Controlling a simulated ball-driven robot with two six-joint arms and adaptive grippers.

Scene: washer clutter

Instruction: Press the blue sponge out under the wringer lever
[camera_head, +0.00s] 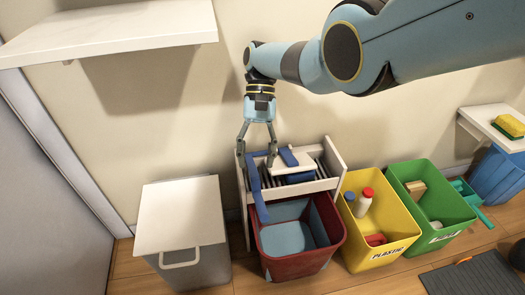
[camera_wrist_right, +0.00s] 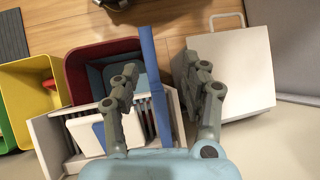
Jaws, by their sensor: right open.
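The wringer (camera_head: 335,158) is a white slatted frame over the back of a dark red bucket (camera_head: 335,240). Its long blue lever (camera_head: 257,190) slants down at the frame's left side. A blue block that looks like the sponge (camera_head: 301,178) lies on the slats, partly under a white plate with a blue strip. My right gripper (camera_head: 256,155) is open above the lever's upper part. In the right wrist view, the lever (camera_wrist_right: 153,70) passes between the open fingers of the gripper (camera_wrist_right: 166,80), nearer the left finger; I cannot tell whether they touch. My left gripper is out of view.
A lidded white bin (camera_head: 180,215) stands close left of the bucket. A yellow bin (camera_head: 375,262) and a green bin (camera_head: 440,195) stand to the right. A white shelf (camera_head: 110,35) juts out at upper left. A yellow sponge (camera_head: 509,126) lies on a right-hand shelf.

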